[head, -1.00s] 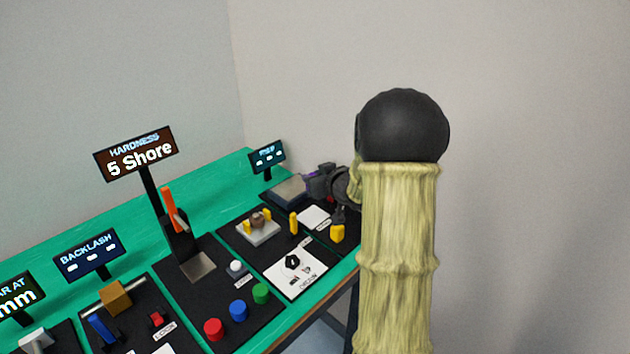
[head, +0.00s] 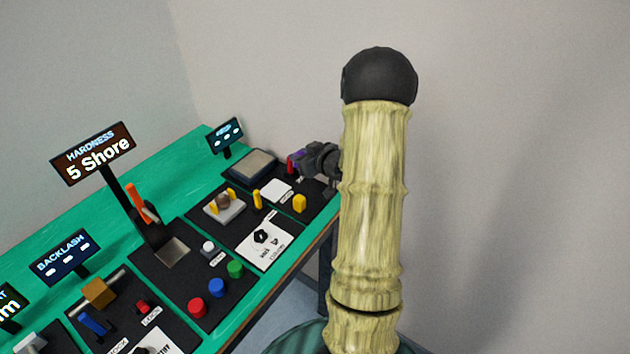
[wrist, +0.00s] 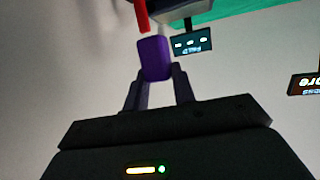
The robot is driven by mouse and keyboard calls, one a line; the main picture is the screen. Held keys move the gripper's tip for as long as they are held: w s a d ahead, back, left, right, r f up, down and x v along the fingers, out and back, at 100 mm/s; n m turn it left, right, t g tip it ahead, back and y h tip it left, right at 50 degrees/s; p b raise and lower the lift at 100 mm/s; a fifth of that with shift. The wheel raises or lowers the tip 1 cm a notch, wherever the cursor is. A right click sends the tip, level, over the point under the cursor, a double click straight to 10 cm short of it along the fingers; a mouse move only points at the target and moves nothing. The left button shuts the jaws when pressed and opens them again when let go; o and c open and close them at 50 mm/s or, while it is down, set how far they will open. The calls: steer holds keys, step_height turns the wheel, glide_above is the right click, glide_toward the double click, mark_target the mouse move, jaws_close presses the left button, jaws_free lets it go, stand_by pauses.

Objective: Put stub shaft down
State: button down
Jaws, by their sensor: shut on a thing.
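A small purple piece (wrist: 155,59), which I take to be the stub shaft, is held between the two fingers of my gripper (wrist: 158,80) in the wrist view. In the head view my gripper (head: 300,161) is at the far right end of the bench, just right of the grey-topped scale-like device, and a bit of purple shows at its tip. A red post (wrist: 142,14) is close to the purple piece in the wrist view. I cannot tell whether they touch. The underside of the piece is hidden.
The grey-topped device (head: 251,164) has a small display (head: 225,137) behind it. A hardness tester sign (head: 95,153) stands to the left.

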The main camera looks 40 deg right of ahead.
steer(key=s+d+p, duration=0.1)
steer(key=s+p, duration=0.1)
steer(key=s+d+p, duration=0.1)
steer(key=d, duration=0.1)
steer(key=shift+s+d+r+p, duration=0.1)
steer(key=shift+s+r+p, duration=0.05)
steer(key=shift+s+p, duration=0.25)
steer(key=shift+f+p, duration=0.35)
steer(key=shift+f, duration=2.55)
steer(key=shift+f+p, duration=0.35)
steer(key=shift+f, duration=1.7)
steer(key=shift+f, duration=0.25)
